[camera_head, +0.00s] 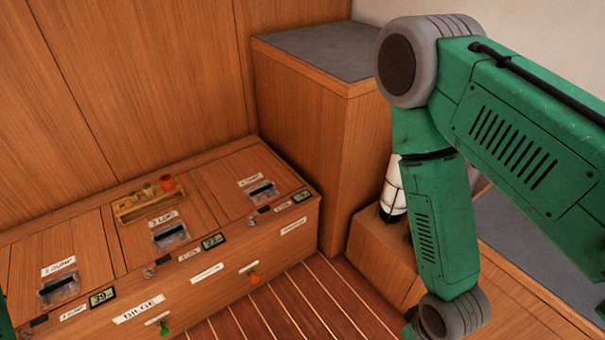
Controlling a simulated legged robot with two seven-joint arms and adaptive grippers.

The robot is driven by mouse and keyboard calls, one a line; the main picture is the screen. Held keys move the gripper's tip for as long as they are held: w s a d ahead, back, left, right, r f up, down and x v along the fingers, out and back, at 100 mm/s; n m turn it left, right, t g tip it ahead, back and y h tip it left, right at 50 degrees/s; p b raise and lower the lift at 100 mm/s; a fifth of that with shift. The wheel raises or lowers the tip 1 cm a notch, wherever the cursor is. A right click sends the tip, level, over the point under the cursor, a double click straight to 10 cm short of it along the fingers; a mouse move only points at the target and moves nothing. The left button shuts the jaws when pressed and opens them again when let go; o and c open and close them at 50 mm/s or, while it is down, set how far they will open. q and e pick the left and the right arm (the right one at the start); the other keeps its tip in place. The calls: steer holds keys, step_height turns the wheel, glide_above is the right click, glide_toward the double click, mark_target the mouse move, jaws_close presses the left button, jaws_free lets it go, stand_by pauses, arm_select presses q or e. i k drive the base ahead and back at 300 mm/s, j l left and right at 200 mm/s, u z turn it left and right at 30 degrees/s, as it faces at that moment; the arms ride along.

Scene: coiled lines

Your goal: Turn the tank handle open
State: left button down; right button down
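A wooden bench (225,270) with labelled hatches stands at the left and middle. On its front face, an orange handle (253,278) sits at the right and a green handle (164,328) near the bottom edge. Each has a small pale label beside it, too small to read. I cannot tell which is the tank handle or how far either is turned. My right arm's green links come in from the right and bend downward, clear of the handles in the picture. Neither gripper shows.
A small wooden tray (128,212) with small items and an orange cup (166,181) sit on the bench top. A tall wooden cabinet (295,150) stands behind right. A white caged object (393,190) is partly hidden by my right arm. The slatted floor (300,305) before the bench is clear.

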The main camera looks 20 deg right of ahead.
mark_target(267, 208)
steer(key=z, duration=0.15)
steer(key=i+j+z, duration=0.15)
steer(key=i, duration=0.15)
steer(key=i+j+z, duration=0.15)
steer(key=i+l+z, duration=0.15)
steer(key=l+z, duration=0.15)
steer(key=i+l+z, duration=0.2)
steer(key=z, duration=0.15)
